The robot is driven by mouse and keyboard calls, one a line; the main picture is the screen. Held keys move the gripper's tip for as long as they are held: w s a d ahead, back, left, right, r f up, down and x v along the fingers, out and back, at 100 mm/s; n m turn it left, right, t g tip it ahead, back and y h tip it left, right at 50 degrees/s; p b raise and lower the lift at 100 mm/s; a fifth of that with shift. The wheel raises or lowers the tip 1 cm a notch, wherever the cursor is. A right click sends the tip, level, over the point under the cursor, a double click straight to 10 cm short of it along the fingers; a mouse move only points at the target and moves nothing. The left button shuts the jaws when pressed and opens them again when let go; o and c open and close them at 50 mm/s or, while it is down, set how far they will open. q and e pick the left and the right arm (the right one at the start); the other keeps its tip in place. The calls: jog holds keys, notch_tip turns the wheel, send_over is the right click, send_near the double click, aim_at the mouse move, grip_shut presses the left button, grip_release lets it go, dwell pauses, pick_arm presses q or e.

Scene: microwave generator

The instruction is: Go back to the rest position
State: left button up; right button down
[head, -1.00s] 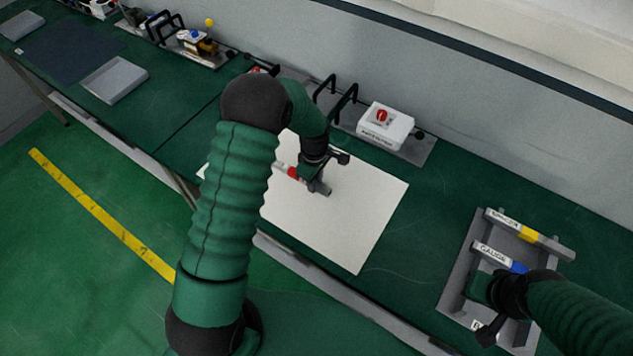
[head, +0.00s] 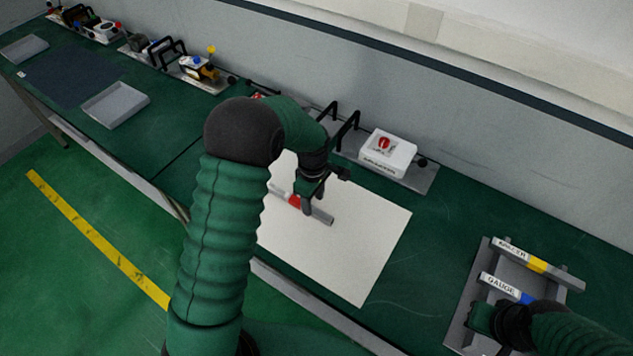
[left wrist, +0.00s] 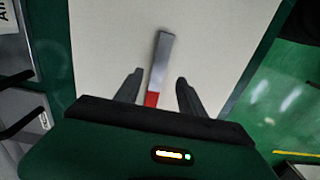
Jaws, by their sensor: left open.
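A grey bar tool with a red band (head: 319,215) lies on a white sheet (head: 362,255) on the green bench. My left gripper (head: 311,202) is just above the tool, near its red band. In the left wrist view the two fingers are apart, one on each side of the tool (left wrist: 160,62), with gaps to both. The left gripper is open and empty. My right gripper (head: 492,325) is at the lower right, over a grey rack, near the bar labelled GAUGE (head: 500,286). Its fingers are mostly hidden or cut off by the frame.
The grey rack (head: 468,292) also holds a yellow-banded bar (head: 535,263). A white box with a red knob (head: 388,152) stands behind the sheet, near black handles (head: 345,130). A grey tray (head: 115,103) and a dark mat (head: 68,75) lie at the left.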

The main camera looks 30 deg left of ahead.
pick_arm(q)
notch_tip(320, 180, up, 12)
jog(key=d, duration=0.1)
jog(key=shift+d+b, duration=0.35)
